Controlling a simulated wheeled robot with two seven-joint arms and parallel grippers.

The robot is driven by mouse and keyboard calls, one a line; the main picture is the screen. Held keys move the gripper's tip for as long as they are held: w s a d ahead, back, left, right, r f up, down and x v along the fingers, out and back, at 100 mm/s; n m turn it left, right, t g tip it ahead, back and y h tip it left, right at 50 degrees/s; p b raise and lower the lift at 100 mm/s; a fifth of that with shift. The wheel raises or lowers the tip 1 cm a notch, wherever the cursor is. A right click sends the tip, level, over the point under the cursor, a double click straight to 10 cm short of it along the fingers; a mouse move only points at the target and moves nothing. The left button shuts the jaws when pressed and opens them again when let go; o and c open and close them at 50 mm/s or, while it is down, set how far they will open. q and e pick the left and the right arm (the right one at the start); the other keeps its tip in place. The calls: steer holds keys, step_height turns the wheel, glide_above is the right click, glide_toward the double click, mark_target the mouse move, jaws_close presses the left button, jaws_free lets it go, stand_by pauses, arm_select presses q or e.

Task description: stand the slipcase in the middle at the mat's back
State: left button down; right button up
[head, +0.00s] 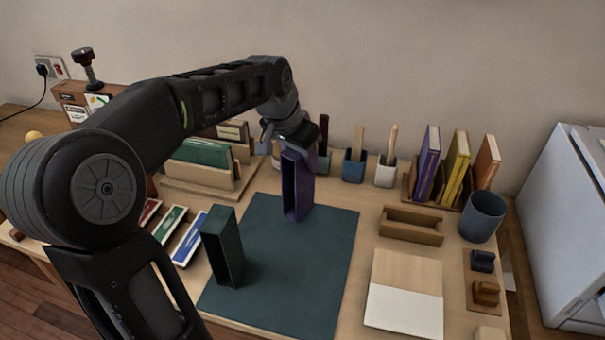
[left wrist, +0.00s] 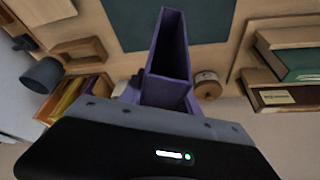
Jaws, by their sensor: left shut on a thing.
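My left gripper (head: 289,143) is shut on the top of a purple slipcase (head: 298,187). The slipcase is upright, its open side facing left and toward me, over the back middle of the dark green mat (head: 300,270). I cannot tell whether its base touches the mat. In the left wrist view the purple slipcase (left wrist: 168,60) extends from the jaws toward the mat (left wrist: 205,25), with its hollow inside showing. A dark green slipcase (head: 223,247) stands upright at the mat's left side. My right gripper is not in view.
Behind the mat are a blue cup (head: 354,168), a white cup (head: 385,172) and a wooden rack with books (head: 457,165). A wooden tray (head: 411,226) lies right of the mat. A file holder (head: 205,178) stands back left. The mat's front and right are clear.

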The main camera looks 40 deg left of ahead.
arm_select(q)
steer(key=shift+f, duration=1.8)
steer(key=shift+f, duration=0.25)
steer(key=c, duration=0.9)
jaws_free()
steer(key=shift+r, duration=0.15)
steer(key=shift+s+r, duration=0.15)
steer(key=shift+r, duration=0.4)
steer(key=v, duration=1.1)
